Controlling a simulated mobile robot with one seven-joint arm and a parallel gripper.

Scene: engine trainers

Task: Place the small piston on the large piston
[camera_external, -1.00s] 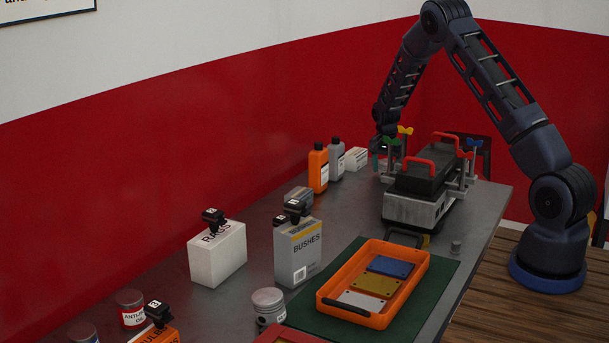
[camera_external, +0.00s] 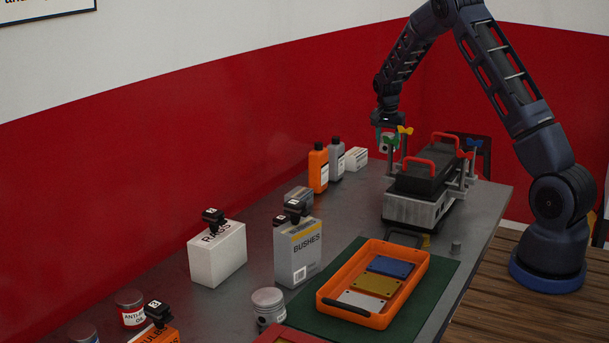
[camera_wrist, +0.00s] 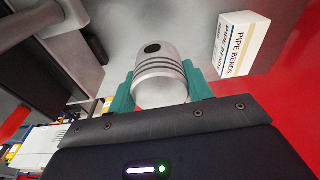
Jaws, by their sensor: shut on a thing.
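The small piston (camera_wrist: 158,72), silver with dark ring grooves and a round hole, is between the green fingers of my gripper (camera_wrist: 160,86) in the wrist view. My gripper is shut on it. In the outside view my gripper (camera_external: 386,140) hangs above the far end of the bench, left of the engine trainer, with the piston partly hidden by the fingers. The large piston (camera_external: 267,302), a silver cylinder with a dark side hole, stands at the near part of the bench, left of the orange tray; the two pistons are far apart.
The engine trainer (camera_external: 418,205) has red handles and coloured wing nuts. Orange (camera_external: 318,170) and grey bottles and a white pipe bends box (camera_wrist: 235,45) stand at the far end. The bushes box (camera_external: 298,255) is behind the large piston. The orange tray (camera_external: 325,307) lies on a green mat.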

